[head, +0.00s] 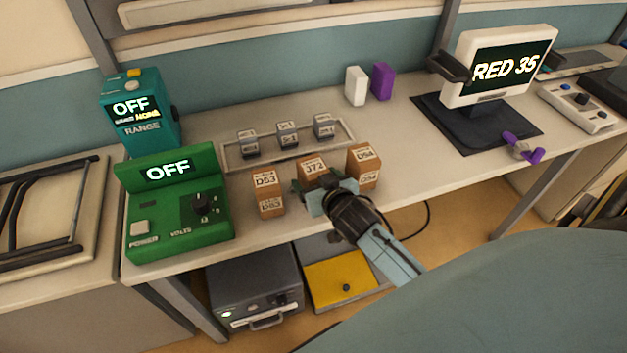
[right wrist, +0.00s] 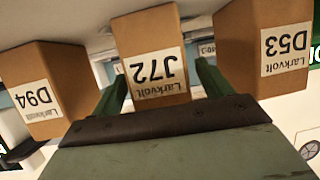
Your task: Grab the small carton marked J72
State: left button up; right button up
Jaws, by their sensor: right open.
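The small brown carton marked J72 (head: 312,168) stands on the bench, in the middle of a row of three. In the right wrist view the J72 carton (right wrist: 152,62) appears upside down, with its label facing me. My right gripper (head: 316,184) is at its front, and part of the carton is hidden behind it. In the right wrist view the open green fingers (right wrist: 160,84) lie on either side of the carton's near end. I cannot tell whether they touch it. My left gripper is not in view.
The carton D53 (head: 266,190) stands close on the left and the carton D94 (head: 364,165) close on the right. A tray (head: 232,160) with several small grey items lies behind. A green power unit (head: 178,215) stands left. Bench space right of D94 is clear.

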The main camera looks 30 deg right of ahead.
jog(key=shift+x, duration=1)
jog(key=c, duration=1.2)
